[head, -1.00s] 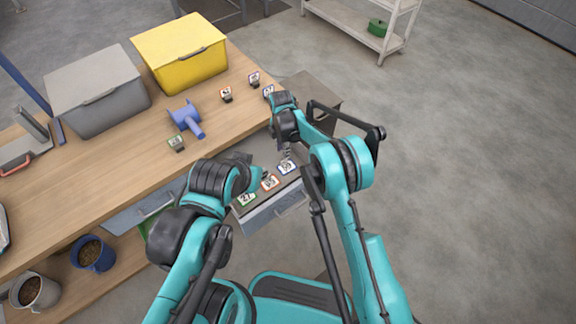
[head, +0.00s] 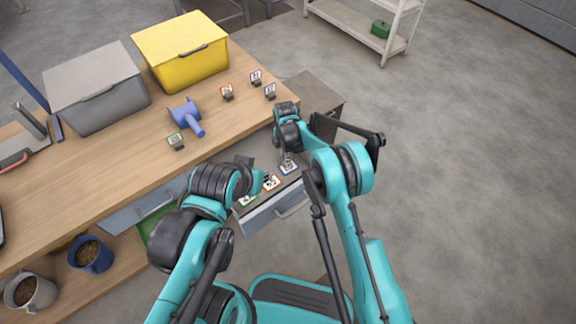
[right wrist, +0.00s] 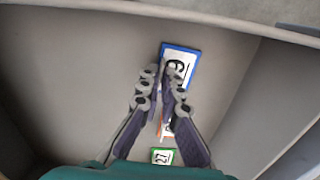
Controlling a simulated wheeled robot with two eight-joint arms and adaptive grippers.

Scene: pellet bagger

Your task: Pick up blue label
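The blue-edged label (head: 289,169) lies in the open drawer (head: 271,211), at its right end. In the right wrist view the blue label (right wrist: 184,54) is a white card with a black mark. My right gripper (head: 288,156) reaches down into the drawer at this label. In the right wrist view its fingertips (right wrist: 164,72) are close together over the label's lower left part and hide it; whether they grip it is unclear.
An orange-edged label (head: 271,183) and a green-edged label (head: 247,201) share the drawer. Several labels in clips, a blue scoop (head: 186,116), a yellow bin (head: 182,62) and a grey bin (head: 105,105) stand on the wooden bench (head: 130,165). The drawer walls are close around the right gripper.

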